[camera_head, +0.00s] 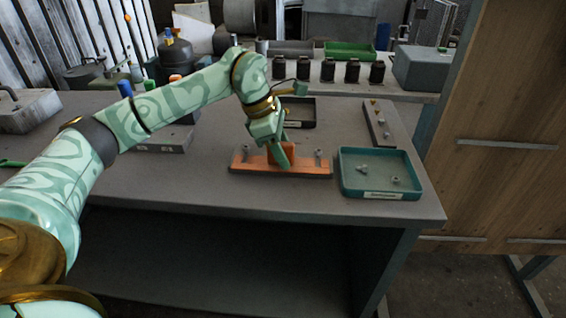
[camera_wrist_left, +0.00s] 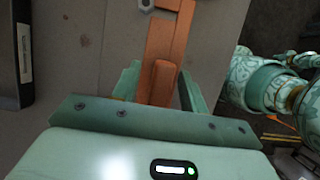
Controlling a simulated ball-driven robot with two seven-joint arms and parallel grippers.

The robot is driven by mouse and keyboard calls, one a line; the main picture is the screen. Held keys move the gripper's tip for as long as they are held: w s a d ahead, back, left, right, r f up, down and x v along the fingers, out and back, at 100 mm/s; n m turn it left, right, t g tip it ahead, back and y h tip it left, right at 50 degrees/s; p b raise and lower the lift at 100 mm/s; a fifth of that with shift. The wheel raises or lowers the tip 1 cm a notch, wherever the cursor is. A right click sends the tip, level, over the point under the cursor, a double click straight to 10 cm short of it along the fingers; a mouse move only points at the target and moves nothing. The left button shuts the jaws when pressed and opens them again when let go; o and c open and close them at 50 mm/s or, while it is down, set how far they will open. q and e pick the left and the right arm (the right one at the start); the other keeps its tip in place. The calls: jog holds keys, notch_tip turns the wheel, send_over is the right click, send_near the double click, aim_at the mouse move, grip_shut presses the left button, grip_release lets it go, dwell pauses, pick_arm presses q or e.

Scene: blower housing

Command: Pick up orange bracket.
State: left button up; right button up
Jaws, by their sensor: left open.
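The orange bracket (camera_head: 300,171) lies on the grey workbench (camera_head: 210,188) near its front edge. It has a long flat base and a raised block in the middle. My left gripper (camera_head: 279,158) is over the bracket's middle with its fingers pointing down. In the left wrist view, the bracket (camera_wrist_left: 165,80) runs between the two open fingers (camera_wrist_left: 158,85), one on each side of the raised block. I cannot tell whether either finger touches it. My left arm hides part of the bench behind. My right gripper is not seen.
A teal tray (camera_head: 343,186) with small metal parts stands just right of the bracket. A dark tray (camera_head: 313,113) and a narrow block (camera_head: 379,126) with pegs are behind. Several dark cylinders (camera_head: 328,70) stand on the far bench. Bare bench lies left of the bracket.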

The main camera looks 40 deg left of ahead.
pick_arm(q)
jog(key=shift+w+d+f, duration=0.1)
jog(key=shift+w+f, duration=0.05)
jog(key=shift+f, duration=0.2)
jog(key=shift+r, duration=0.15)
jog(key=shift+c, duration=0.6)
grip_shut()
